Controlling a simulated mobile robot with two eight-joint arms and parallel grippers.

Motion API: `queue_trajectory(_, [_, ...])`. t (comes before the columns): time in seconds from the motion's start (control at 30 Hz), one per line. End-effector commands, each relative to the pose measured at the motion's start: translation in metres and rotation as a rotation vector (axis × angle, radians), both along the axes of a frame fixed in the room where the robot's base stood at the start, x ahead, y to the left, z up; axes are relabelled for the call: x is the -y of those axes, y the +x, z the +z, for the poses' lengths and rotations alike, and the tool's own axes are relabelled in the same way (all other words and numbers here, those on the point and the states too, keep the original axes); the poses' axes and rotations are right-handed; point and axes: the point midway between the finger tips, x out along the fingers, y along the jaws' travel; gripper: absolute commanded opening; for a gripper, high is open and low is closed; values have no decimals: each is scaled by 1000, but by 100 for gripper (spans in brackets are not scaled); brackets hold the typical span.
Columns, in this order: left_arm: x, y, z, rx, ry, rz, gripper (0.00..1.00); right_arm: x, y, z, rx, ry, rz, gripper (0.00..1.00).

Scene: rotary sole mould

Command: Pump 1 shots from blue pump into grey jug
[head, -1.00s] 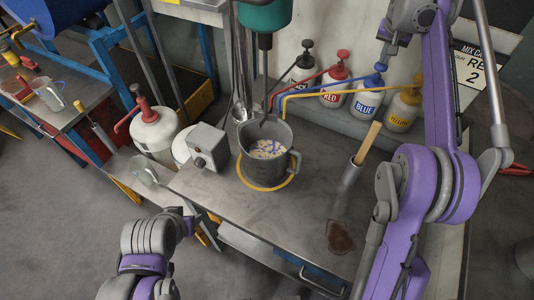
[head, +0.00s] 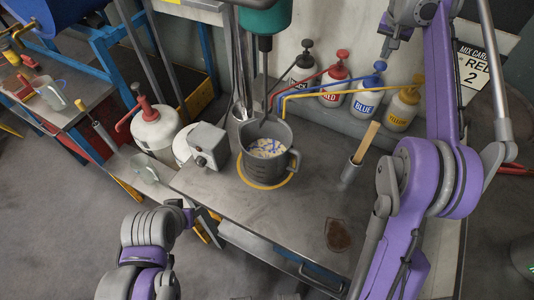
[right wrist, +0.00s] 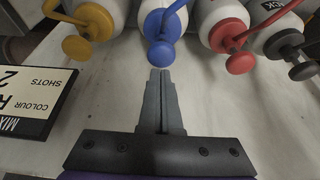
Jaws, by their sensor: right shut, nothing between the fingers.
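The blue pump (head: 367,97) is a white bottle with a blue head and a BLUE label, in the row at the back wall. Its blue knob (right wrist: 160,54) is just beyond my right fingertips in the right wrist view. My right gripper (head: 385,52) is shut and empty, close above the blue knob; in the right wrist view its fingertips (right wrist: 160,75) appear slightly apart from it. The grey jug (head: 267,172) stands on the bench inside a yellow ring, with pale contents streaked blue. My left arm shows at lower left, but its gripper is not visible.
Black (head: 302,68), red (head: 335,86) and yellow (head: 402,110) pumps flank the blue one. Coloured spouts lead towards the jug, under a green mixer head (head: 264,16). A grey box (head: 208,146) and a cup with a wooden stick (head: 352,172) stand beside the jug.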

Motion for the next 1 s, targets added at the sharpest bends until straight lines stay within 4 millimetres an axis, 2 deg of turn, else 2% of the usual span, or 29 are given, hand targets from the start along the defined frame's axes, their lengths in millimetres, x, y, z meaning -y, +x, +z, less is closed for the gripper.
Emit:
queue_trajectory(0.4, [0, 22, 36, 43, 0, 0, 50, 0, 2, 46, 7, 0, 0, 0])
queue_trajectory(0.63, [0, 19, 31, 37, 0, 0, 50, 0, 0, 58, 1, -1, 0, 0])
queue_trajectory(1.0, [0, 19, 31, 37, 0, 0, 50, 0, 0, 59, 1, -1, 0, 0])
